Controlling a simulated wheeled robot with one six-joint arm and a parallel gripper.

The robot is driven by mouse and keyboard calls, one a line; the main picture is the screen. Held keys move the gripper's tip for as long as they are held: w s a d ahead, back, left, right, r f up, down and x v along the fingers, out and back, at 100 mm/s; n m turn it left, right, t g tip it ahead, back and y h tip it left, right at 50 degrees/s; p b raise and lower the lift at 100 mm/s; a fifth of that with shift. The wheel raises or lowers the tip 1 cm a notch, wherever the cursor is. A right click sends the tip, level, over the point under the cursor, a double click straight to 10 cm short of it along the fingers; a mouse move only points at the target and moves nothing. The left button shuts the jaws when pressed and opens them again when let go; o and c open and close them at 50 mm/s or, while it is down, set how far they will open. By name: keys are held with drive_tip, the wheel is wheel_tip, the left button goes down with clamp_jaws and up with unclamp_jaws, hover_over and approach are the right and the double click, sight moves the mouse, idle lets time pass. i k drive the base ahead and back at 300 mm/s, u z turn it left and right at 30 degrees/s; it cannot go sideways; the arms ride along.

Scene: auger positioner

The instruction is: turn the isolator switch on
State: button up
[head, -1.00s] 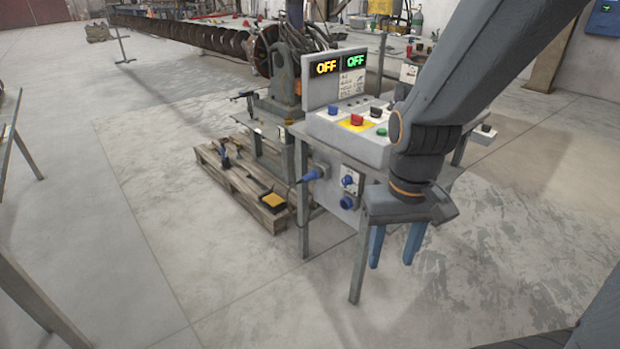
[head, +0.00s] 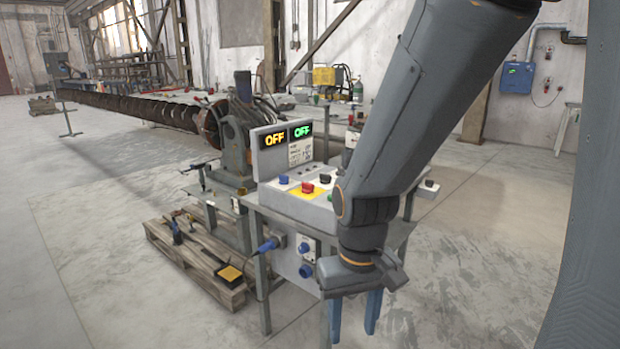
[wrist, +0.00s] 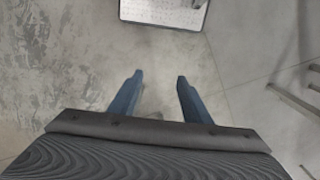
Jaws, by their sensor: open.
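What looks like the isolator switch (head: 303,247), a small pale box with a blue knob, is on the front side of the control stand (head: 285,200), below the button panel. The knob's exact position is too small to read. My arm hides the right part of the button panel.
A blue plug with cable (head: 268,246) is left of the switch and a round blue socket (head: 305,270) below it. A pallet (head: 195,255) with tools lies left of the stand. A blue box (head: 518,77) hangs on the far wall. The floor at front left is clear.

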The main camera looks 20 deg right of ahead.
sight(307, 187)
drive_tip(key=z, duration=0.05)
drive_tip(key=k, duration=0.55)
drive_tip(key=u, duration=0.55)
drive_tip(key=i, duration=1.7)
drive_tip(key=z, duration=0.55)
